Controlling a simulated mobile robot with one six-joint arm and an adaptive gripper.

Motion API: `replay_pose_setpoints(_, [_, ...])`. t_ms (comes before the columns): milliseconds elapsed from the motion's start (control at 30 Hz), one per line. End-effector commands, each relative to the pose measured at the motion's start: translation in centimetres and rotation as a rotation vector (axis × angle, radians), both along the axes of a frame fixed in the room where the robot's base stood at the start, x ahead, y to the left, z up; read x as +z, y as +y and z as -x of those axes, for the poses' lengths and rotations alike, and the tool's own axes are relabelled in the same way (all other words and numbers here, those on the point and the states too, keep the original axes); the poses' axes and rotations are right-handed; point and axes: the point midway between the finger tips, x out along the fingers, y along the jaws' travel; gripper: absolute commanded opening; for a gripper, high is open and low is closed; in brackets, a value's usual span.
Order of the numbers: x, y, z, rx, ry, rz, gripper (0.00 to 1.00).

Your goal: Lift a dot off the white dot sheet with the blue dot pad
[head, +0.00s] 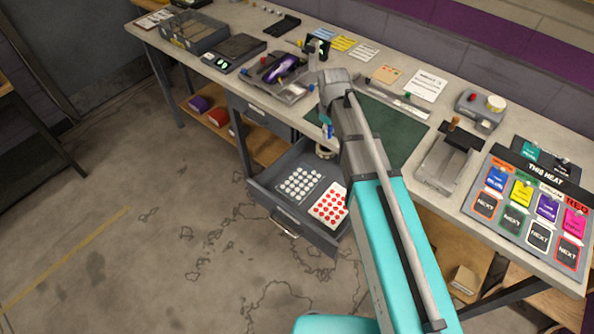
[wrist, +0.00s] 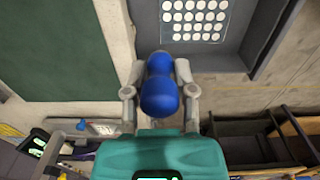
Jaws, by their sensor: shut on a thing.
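My gripper (wrist: 160,74) is shut on the blue dot pad (wrist: 160,95), a rounded blue piece between its two grey fingers. In the head view my gripper (head: 326,122) hangs near the bench's front edge, and a bit of blue shows there. The white dot sheet (head: 299,185) lies in the open drawer, with rows of white dots on grey backing. It also shows at the top of the wrist view (wrist: 195,20), beyond the pad. The pad appears apart from the sheet. The pad's working face is hidden.
A red dot sheet (head: 329,205) lies beside the white one in the open drawer (head: 263,195). The floor left of the drawer is clear.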

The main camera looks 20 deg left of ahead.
Motion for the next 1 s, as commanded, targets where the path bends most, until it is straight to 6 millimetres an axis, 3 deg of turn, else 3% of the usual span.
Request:
replay_pose_setpoints(33, [-1.8,0.7,0.4,0.011,-0.001,0.0,0.0])
replay_pose_setpoints(600, [-11.0,6.5,4.0,0.105,-0.012,0.004,0.0])
replay_pose_setpoints(800, [-13.1,7.9,5.1,0.129,-0.016,0.005,0.0])
replay_pose_setpoints(1000, [-13.8,8.5,5.5,0.14,-0.017,0.006,0.0])
